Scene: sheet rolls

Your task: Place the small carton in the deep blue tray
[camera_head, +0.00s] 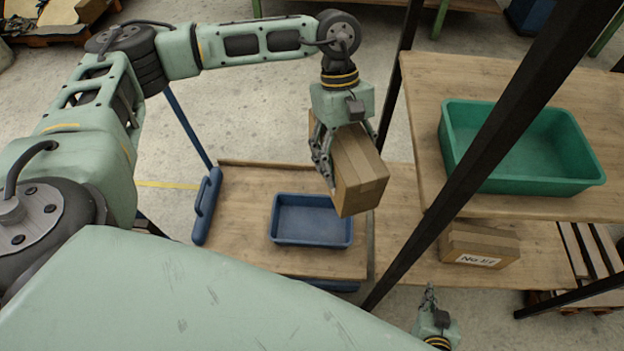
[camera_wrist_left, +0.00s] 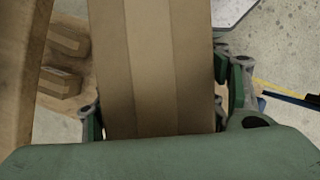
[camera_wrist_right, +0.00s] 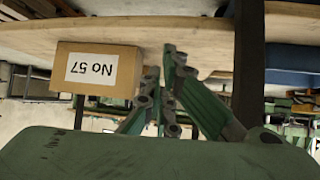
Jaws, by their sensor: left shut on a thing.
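A brown taped carton (camera_head: 362,180) is held in my left gripper (camera_head: 346,150), with one finger on each side of it. It hangs tilted above the wooden cart, up and to the right of the blue tray in the head view. In the left wrist view the carton (camera_wrist_left: 155,70) fills the space between the fingers. The deep blue tray (camera_head: 312,242) stands empty on the cart. My right gripper (camera_head: 433,305) is low at the front, empty, and its fingertips are together in the right wrist view (camera_wrist_right: 173,58).
Another carton (camera_head: 478,245), labelled No 57, sits on the lower shelf. A green tray (camera_head: 575,184) stands empty on the upper shelf (camera_head: 421,100). Dark posts of the rack (camera_head: 480,150) rise to the right of the held carton. Bare wood of the cart (camera_head: 240,225) surrounds the blue tray.

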